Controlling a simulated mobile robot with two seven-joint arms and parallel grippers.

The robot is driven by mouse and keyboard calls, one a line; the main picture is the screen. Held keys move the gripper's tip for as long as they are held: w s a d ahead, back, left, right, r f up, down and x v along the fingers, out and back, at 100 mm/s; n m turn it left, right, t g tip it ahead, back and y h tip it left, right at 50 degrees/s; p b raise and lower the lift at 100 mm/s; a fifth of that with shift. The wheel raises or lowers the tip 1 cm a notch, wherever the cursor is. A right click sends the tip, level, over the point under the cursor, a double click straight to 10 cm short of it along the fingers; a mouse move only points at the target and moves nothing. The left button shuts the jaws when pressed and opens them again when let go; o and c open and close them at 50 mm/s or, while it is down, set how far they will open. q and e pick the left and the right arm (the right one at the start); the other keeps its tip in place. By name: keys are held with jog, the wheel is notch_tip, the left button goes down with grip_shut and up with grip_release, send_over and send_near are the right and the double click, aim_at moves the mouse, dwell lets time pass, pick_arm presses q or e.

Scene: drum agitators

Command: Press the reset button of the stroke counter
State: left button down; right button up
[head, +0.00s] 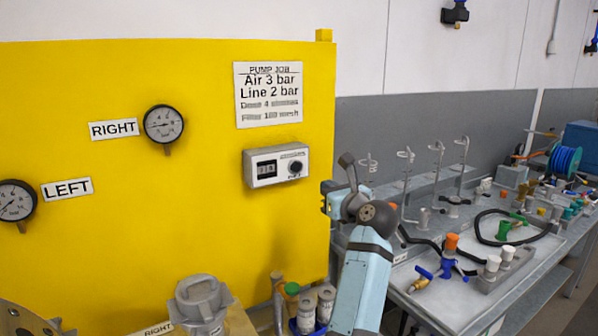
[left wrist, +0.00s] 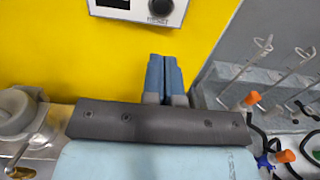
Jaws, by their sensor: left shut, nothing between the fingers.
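The stroke counter (head: 262,181) is a white box on the yellow panel, with a dark digit window (head: 267,170) on its left and a round black reset button (head: 296,167) on its right. In the left wrist view, the counter's lower edge and the reset button (left wrist: 160,5) show at the top, cut off by the frame. My left gripper (head: 328,198) is to the right of the counter and slightly lower, apart from it. In the left wrist view its blue fingers (left wrist: 164,60) are shut and empty, below the button in the picture. My right gripper is not in view.
The yellow panel (head: 200,220) also carries a job sign (head: 268,94) and two gauges, right (head: 163,124) and left (head: 15,201). A grey bench (head: 440,305) with hooks, hoses and fittings stands to the right. A grey capped fitting (head: 200,300) is below.

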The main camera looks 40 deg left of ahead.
aim_at(295, 168)
pick_arm(q)
jog(key=p+x, duration=0.2)
jog(key=x, duration=0.4)
jog(key=p+x, duration=0.2)
jog(key=x, duration=0.4)
jog(key=shift+a+r, duration=0.2)
jog(key=shift+a, duration=0.1)
jog(key=shift+w+a, duration=0.15)
jog(key=shift+a, duration=0.2)
jog(key=shift+w+a+f, duration=0.1)
jog(key=shift+a+f, duration=0.05)
jog(key=shift+a, duration=0.2)
